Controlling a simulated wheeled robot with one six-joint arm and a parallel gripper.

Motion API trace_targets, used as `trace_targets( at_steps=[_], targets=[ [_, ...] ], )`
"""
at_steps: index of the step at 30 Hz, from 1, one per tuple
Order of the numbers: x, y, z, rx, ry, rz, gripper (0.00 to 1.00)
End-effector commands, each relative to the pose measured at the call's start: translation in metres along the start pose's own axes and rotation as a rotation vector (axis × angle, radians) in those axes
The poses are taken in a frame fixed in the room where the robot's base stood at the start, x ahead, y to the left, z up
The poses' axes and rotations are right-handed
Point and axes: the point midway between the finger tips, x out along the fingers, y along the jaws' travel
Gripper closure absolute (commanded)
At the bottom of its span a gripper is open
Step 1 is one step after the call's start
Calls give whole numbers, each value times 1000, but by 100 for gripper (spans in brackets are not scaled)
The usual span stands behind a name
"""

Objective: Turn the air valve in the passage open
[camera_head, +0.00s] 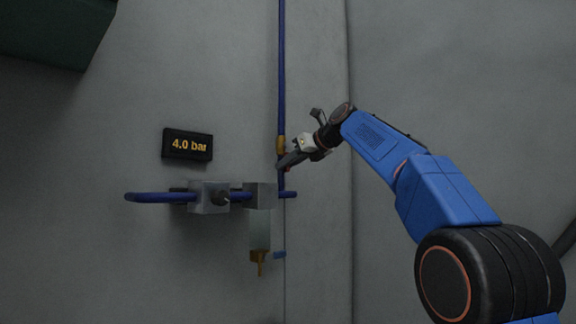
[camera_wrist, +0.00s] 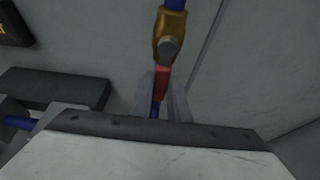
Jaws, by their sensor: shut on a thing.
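The air valve has a brass body (camera_head: 281,145) on the vertical blue pipe (camera_head: 282,60); the brass body also shows at the top of the wrist view (camera_wrist: 170,32). Its red handle (camera_wrist: 161,84) runs down from a grey pivot, roughly along the line of the pipe. My gripper (camera_head: 281,165) is at the valve, just below the brass body. In the wrist view its two fingers (camera_wrist: 162,98) stand on either side of the red handle, shut on it. The lower part of the handle is partly hidden by my gripper, and in the head view the handle is hard to make out.
A black display (camera_head: 187,145) reads 4.0 bar on the grey wall. Below it, a horizontal blue pipe (camera_head: 150,197) runs through a grey block (camera_head: 208,197) and a filter unit (camera_head: 261,215) with a brass tip. A dark green box (camera_head: 55,30) is at upper left. The right wall is bare.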

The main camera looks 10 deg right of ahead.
Motion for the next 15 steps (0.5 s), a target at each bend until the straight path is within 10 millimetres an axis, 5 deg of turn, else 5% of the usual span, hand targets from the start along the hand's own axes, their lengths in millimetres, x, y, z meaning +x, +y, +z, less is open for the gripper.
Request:
trace_targets(
  at_steps=[14, 15],
  targets=[
    [0, 1, -1, 13, 2, 6, 100],
    [0, 1, -1, 13, 2, 6, 75]
  ],
)
